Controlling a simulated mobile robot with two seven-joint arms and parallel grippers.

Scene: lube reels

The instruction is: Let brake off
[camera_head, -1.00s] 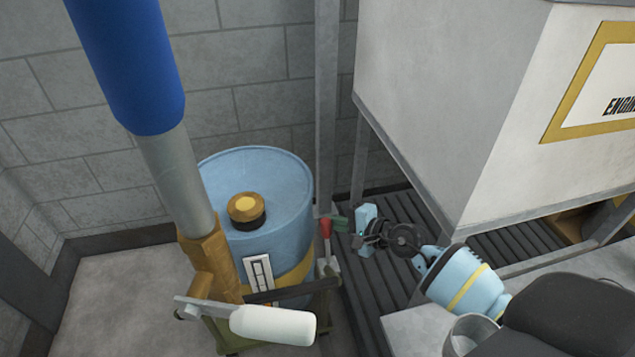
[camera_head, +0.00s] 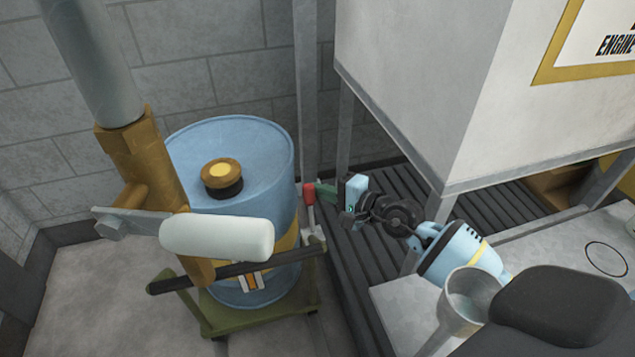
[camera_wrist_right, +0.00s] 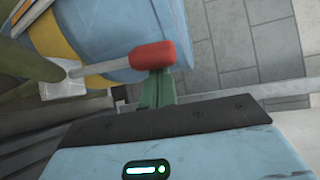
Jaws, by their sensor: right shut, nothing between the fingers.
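A lever with a red grip (camera_head: 309,193) stands upright on a grey rod at the right side of a green drum cart (camera_head: 218,318). In the right wrist view the red grip (camera_wrist_right: 153,54) lies just beyond the fingertips, its rod running left to a pale bracket (camera_wrist_right: 65,80). My right gripper (camera_head: 322,192) reaches in from the right. Its green fingers are shut with nothing between them, and their tips are at the red grip, touching or very near it. Its fingers also show in the right wrist view (camera_wrist_right: 159,90). My left gripper is not in view.
A blue drum (camera_head: 275,165) with a yellow band stands on the cart. A brass-ended pipe (camera_head: 135,155) and white-handled lever (camera_head: 217,237) hang in front of it. A large grey tank (camera_head: 420,90) overhangs the dark slatted grate (camera_head: 370,270). Bare floor lies left.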

